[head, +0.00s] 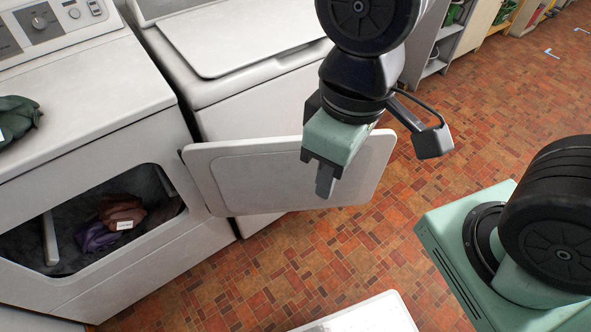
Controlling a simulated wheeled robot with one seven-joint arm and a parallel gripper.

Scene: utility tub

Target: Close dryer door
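The dryer (95,125) stands at the left, with its front opening showing brown and purple clothes (122,213) inside. Its white door (250,180) is hinged at the right side of the opening and stands swung wide open, in front of the neighbouring machine. My gripper (325,185) hangs in front of the door's right half in this view, pointing down. One finger shows below the green gripper body. The other finger is hidden or lined up behind it, so the gap cannot be seen. Nothing is seen held. I cannot tell whether the gripper touches the door.
A white top-loading washer (245,45) stands right of the dryer. A dark green cloth (17,117) lies on the dryer top. Shelves (440,45) stand at the back. Tiled floor (490,120) is open to the right of the door and in front of the dryer.

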